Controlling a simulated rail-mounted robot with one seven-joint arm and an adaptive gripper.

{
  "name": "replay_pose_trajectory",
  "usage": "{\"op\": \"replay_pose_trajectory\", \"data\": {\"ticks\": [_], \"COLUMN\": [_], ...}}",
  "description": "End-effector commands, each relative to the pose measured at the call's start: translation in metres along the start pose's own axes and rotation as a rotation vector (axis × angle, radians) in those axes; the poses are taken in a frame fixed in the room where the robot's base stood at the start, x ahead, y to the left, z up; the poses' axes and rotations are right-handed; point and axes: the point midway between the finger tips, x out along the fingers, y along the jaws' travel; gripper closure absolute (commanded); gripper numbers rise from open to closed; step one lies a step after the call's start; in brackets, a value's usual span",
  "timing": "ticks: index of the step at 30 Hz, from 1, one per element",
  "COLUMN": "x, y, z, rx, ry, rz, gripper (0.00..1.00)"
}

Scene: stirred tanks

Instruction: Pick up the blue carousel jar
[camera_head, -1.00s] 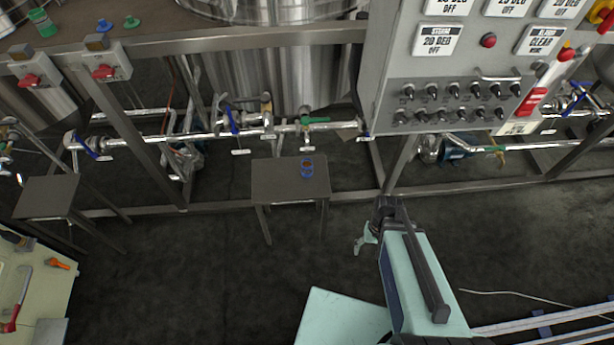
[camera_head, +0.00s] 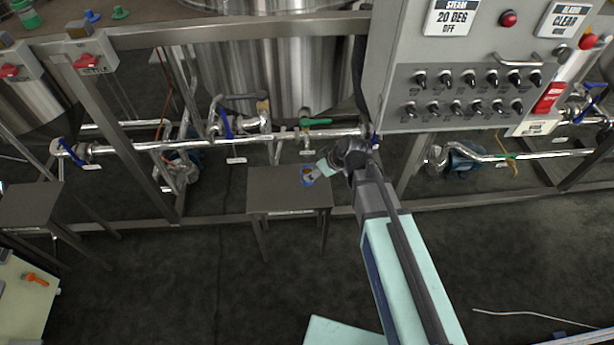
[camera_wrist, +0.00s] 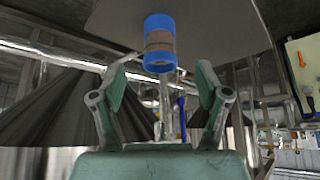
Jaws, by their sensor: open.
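The blue carousel jar (camera_wrist: 159,42) has blue ends and a brown middle band. In the wrist view it stands on the small table, ahead of my gripper (camera_wrist: 160,92) and between the lines of its two fingers, which are spread apart and empty. In the head view the jar (camera_head: 308,181) sits near the right side of the small dark table (camera_head: 270,200), partly covered by my gripper (camera_head: 318,172). My gripper is open, close to the jar from the right. I cannot tell whether a finger touches it.
Steel pipes with valves (camera_head: 230,140) run behind the small table. A grey control panel (camera_head: 460,90) hangs above and right of my arm. Another small dark table (camera_head: 30,204) stands at the left. The floor in front is mostly clear.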

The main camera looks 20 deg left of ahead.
Motion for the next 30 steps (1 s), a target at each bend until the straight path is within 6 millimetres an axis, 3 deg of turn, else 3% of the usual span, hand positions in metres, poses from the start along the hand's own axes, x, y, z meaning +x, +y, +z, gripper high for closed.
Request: {"op": "replay_pose_trajectory", "data": {"ticks": [11,19,28,30], "x": [0.032,0.067,0.072,0.072], "y": [0.001,0.001,0.0,0.0], "z": [0.002,0.004,0.004,0.004], "rx": [-0.006,-0.006,-0.005,-0.005], "ry": [-0.003,-0.003,-0.003,-0.003], "rz": [-0.001,-0.001,0.0,0.0], "gripper": [0.25,0.25,0.25,0.5]}}
